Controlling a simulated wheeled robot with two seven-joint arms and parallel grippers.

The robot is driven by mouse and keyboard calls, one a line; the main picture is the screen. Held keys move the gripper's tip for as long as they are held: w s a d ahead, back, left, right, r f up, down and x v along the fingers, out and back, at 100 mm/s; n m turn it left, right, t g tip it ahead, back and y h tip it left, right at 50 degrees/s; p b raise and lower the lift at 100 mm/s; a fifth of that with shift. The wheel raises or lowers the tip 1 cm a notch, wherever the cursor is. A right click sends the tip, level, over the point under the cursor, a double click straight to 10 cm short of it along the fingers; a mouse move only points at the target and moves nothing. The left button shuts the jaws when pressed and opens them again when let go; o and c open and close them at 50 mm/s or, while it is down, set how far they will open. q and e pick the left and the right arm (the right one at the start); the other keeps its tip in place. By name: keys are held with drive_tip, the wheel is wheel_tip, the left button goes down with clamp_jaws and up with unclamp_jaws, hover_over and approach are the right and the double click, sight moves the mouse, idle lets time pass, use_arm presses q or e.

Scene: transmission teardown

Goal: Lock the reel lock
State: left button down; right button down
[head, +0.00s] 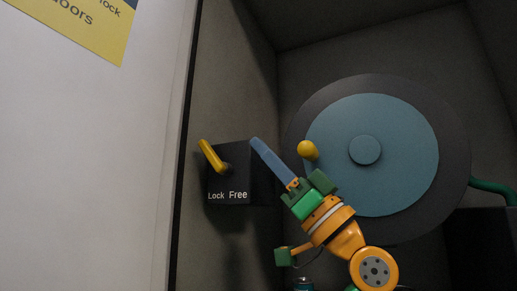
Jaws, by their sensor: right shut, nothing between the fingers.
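The reel lock is a dark box (229,182) on the left inner wall, with "Lock" lettered at lower left and "Free" at lower right. Its yellow lever (210,155) tilts up and to the left from its pivot, on the "Lock" side. My right gripper (257,143) has long blue fingers that are shut and empty. In the picture its fingertips are right of the lever, by the box's upper right corner, apart from the lever. I cannot tell whether they touch the box. My left gripper is out of view.
A large reel with a blue disc (400,125) and dark rim fills the right of the recess. A yellow knob (308,150) shows near its left edge. A green hose (490,185) runs at right. A white panel (90,170) with a yellow sign (75,25) stands at left.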

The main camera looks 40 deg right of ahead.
sight(226, 144)
drive_tip(key=w+a+p, duration=0.1)
drive_tip(key=w, duration=0.1)
drive_tip(key=w+a+r+p, duration=0.1)
drive_tip(key=w+p, duration=0.1)
drive_tip(key=w+a+r+p, duration=0.1)
drive_tip(key=w, duration=0.2)
drive_tip(key=shift+w+r+p, duration=0.1)
drive_tip(key=shift+r+p, duration=0.1)
drive_tip(key=shift+p, duration=0.15)
